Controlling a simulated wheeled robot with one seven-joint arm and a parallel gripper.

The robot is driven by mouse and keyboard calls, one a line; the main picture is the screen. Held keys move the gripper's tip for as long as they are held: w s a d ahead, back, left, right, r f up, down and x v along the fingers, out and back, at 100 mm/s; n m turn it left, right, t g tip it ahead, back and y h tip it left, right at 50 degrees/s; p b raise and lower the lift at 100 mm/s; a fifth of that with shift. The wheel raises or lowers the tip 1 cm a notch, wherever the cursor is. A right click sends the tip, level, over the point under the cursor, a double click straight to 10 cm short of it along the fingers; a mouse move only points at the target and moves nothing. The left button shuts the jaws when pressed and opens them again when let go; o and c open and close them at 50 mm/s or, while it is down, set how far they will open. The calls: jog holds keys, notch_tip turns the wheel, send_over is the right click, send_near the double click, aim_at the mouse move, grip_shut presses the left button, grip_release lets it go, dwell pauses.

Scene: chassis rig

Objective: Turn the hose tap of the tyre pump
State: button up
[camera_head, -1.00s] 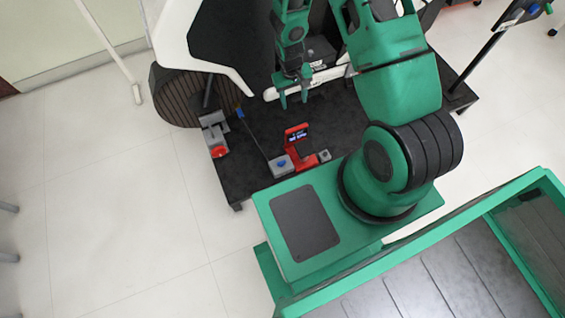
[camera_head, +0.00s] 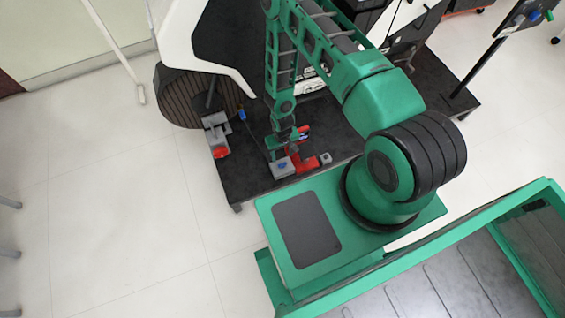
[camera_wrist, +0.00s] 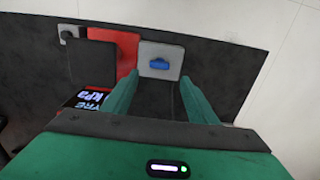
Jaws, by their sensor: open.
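The tyre pump (camera_head: 308,164) is red with a lit display and stands on the black platform. In the wrist view its red body (camera_wrist: 127,50) and the display (camera_wrist: 92,98), partly cut off by my gripper, are at the left. A grey block beside the red body carries the blue hose tap (camera_wrist: 160,64); the tap also shows in the head view (camera_head: 284,166). My gripper (camera_wrist: 160,79) is open and empty. Its two fingers point towards the grey block, with the tap between and just beyond the tips in the picture. I cannot tell whether they touch the block.
The black platform (camera_head: 250,183) lies under the pump. A grey fixture with a red knob (camera_head: 221,153) stands at its left, near a dark ribbed wheel (camera_head: 180,97).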

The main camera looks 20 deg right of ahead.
aim_at(282, 164)
notch_tip(282, 164, down, 8)
jog(key=shift+f, duration=0.1)
dwell(0.4)
jog(key=c, duration=1.1)
